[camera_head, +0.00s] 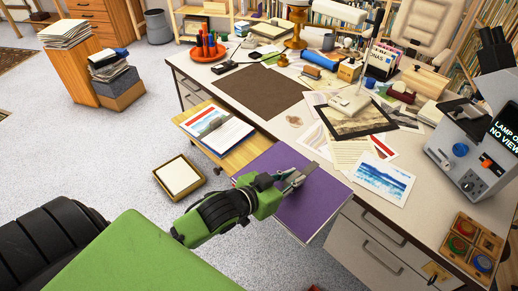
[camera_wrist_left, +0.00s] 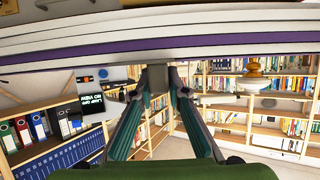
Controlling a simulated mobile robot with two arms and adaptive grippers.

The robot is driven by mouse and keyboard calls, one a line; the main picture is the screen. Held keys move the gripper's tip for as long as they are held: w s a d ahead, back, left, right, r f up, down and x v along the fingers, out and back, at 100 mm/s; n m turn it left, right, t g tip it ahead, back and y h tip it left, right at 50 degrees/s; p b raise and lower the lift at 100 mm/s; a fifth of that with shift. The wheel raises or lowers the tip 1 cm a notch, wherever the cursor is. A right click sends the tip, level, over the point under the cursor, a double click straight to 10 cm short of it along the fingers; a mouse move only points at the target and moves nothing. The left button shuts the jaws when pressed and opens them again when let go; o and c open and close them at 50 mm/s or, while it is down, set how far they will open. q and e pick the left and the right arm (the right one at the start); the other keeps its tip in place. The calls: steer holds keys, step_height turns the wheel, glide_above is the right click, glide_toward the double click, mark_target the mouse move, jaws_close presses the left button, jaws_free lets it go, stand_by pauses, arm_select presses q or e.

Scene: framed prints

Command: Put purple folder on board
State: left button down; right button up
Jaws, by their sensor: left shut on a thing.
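The purple folder (camera_head: 310,212) is at the desk's front edge in the head view, partly overhanging the floor. My left gripper (camera_head: 297,180) reaches it from the left and is shut on it, covering part of its top. In the left wrist view, the folder (camera_wrist_left: 60,52) spans the top as purple and white layers, with my left gripper's fingers (camera_wrist_left: 165,78) at its edge. A flat brown board (camera_head: 262,93) lies bare on the desktop. A wooden pull-out board (camera_head: 240,159) carries a stack of papers with a clip. My right gripper is out of view.
The desk (camera_head: 420,222) holds loose prints, a framed print (camera_head: 355,118) and a grey device (camera_head: 480,140) at right. A small tray (camera_head: 180,178) lies on the floor. A wooden pedestal with papers (camera_head: 70,65) stands at back left.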

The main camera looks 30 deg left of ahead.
mark_target(280, 164)
arm_select(q)
steer(key=w+a+f, duration=0.1)
steer(key=a, duration=0.1)
steer(key=w+a+f, duration=0.1)
steer(key=w+a, duration=0.1)
steer(key=w+a+f, duration=0.1)
steer(key=w+a, duration=0.1)
steer(key=shift+w+f, duration=0.1)
steer(key=shift+w, duration=0.1)
steer(key=w+a+f, duration=0.2)
steer(key=f, duration=0.1)
steer(key=w+a+f, duration=0.1)
steer(key=f, duration=0.1)
steer(key=shift+a, duration=0.1)
steer(key=shift+w+a+f, duration=0.25)
steer(key=shift+w+f, duration=0.05)
steer(key=shift+f, duration=0.1)
steer(key=shift+w+a+f+b, duration=0.1)
steer(key=shift+f+b, duration=0.25)
steer(key=shift+f, duration=1.4)
steer(key=shift+f, duration=0.15)
steer(key=c, duration=2)
jaws_free()
steer(key=shift+o, duration=0.2)
